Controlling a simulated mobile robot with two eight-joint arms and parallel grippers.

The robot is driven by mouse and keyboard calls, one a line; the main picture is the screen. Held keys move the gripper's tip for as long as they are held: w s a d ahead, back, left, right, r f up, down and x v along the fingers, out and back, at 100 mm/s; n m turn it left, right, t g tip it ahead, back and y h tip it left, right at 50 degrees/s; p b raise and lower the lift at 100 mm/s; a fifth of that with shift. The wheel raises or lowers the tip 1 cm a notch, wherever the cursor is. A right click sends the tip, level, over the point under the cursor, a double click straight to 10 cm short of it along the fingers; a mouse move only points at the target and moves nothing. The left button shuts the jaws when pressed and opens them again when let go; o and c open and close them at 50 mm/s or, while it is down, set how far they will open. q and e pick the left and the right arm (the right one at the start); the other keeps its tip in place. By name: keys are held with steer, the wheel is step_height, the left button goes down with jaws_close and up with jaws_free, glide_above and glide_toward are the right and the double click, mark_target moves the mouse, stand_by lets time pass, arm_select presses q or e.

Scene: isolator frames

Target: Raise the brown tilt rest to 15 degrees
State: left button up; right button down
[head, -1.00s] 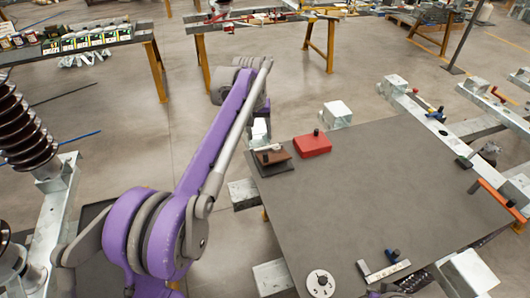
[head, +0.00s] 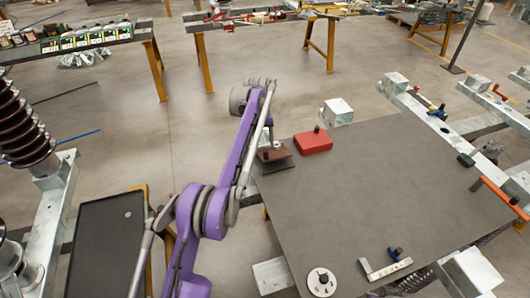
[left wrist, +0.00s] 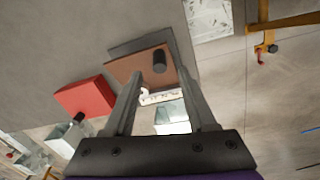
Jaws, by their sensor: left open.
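The brown tilt rest (head: 272,155) sits on a dark base plate at the far left corner of the grey table (head: 375,195). It looks slightly tilted, but I cannot read its angle. A dark upright knob (left wrist: 159,61) stands on the brown plate, which also shows in the left wrist view (left wrist: 132,68). My left gripper (head: 267,130) is above and beside the rest, partly hidden by my arm in the head view. In the left wrist view its fingers (left wrist: 153,55) are apart, with the brown plate beyond and between them. I see nothing held. My right gripper is out of view.
A red block (head: 314,144) with a dark knob stands just right of the rest. A round white dial (head: 321,282) and a metal angle piece (head: 386,268) lie near the front edge. The table middle is clear. An orange bar (head: 498,198) lies at the right edge.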

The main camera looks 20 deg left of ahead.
mark_target(265, 151)
arm_select(q)
steer(key=f, duration=0.4)
steer(key=shift+w+d+f, duration=0.1)
steer(key=shift+d, duration=0.1)
jaws_close()
stand_by(1.2)
